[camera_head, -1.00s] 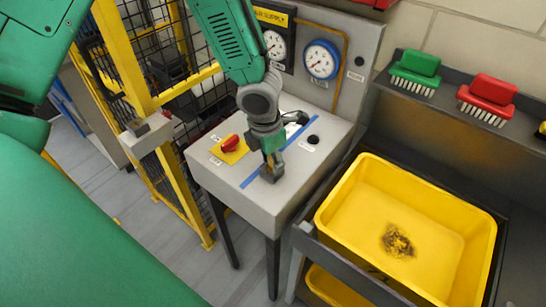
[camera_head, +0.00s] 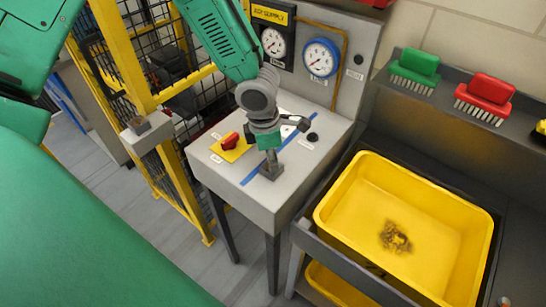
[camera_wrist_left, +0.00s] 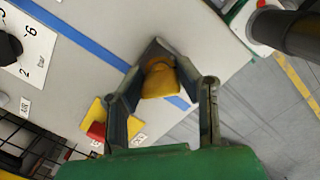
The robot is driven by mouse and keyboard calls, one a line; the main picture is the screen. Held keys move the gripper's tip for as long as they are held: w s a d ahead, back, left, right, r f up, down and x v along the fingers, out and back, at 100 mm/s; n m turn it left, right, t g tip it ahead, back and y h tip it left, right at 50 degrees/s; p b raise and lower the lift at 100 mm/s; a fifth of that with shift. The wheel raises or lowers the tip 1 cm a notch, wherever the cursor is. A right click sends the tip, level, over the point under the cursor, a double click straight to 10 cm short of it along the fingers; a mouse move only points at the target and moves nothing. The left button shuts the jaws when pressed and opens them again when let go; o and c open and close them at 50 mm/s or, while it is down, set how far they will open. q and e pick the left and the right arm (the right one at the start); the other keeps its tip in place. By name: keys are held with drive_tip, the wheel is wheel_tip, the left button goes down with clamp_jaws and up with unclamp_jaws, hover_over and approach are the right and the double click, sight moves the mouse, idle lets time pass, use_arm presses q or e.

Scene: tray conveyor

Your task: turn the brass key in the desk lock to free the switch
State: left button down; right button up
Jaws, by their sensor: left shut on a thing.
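The desk (camera_head: 262,205) is a light grey box top on dark legs, with a blue stripe (camera_head: 250,180) across it. My left gripper (camera_head: 271,172) points down onto the desk top beside the stripe. In the left wrist view the left gripper (camera_wrist_left: 165,62) is shut around the yellow-brown brass key (camera_wrist_left: 159,80). The key is hidden by the fingers in the head view, and the lock under it cannot be made out. The red rotary switch (camera_head: 230,141) sits on a yellow plate left of the gripper. It also shows in the left wrist view (camera_wrist_left: 97,131). My right gripper is not in view.
A black knob (camera_head: 312,137) stands on the desk right of the gripper. Gauges (camera_head: 321,58) are on the panel behind. A yellow tray (camera_head: 345,205) lies to the right, below green (camera_head: 415,66) and red (camera_head: 487,90) brushes. A yellow-framed mesh fence (camera_head: 124,60) stands left.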

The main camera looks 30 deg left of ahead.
use_arm(q)
drive_tip(key=shift+m, duration=0.5)
drive_tip(key=c, duration=1.1)
unclamp_jaws()
